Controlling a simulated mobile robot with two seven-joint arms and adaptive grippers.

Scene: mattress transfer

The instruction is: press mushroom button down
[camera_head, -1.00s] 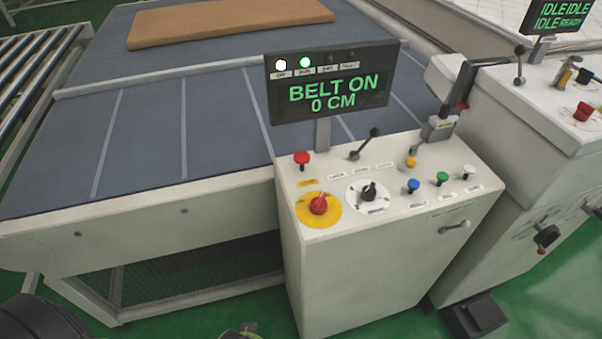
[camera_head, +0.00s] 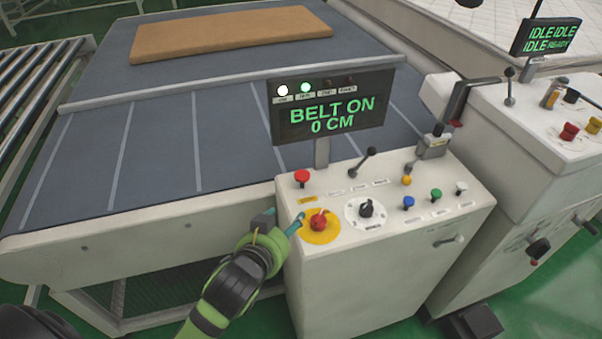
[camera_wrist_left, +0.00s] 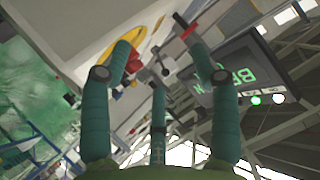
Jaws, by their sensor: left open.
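A red mushroom-shaped button (camera_head: 302,176) stands on a short stem at the back left of the white control console (camera_head: 370,285); its red head also shows in the left wrist view (camera_wrist_left: 188,30). In front of it is a red knob (camera_head: 318,222) on a yellow disc. My left gripper (camera_head: 284,222) is open, at the console's left edge, with one fingertip close beside the yellow disc; contact cannot be told. The wrist view shows its teal fingers (camera_wrist_left: 157,50) spread, with nothing held; one finger partly covers the red knob. My right gripper is not in view.
A display (camera_head: 332,105) reading "BELT ON 0 CM" rises behind the red button. A black selector (camera_head: 366,209), coloured buttons (camera_head: 409,201) and levers (camera_head: 364,160) share the console top. A grey belt table (camera_head: 160,140) with a brown mattress (camera_head: 230,33) lies behind. Another console (camera_head: 530,130) stands right.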

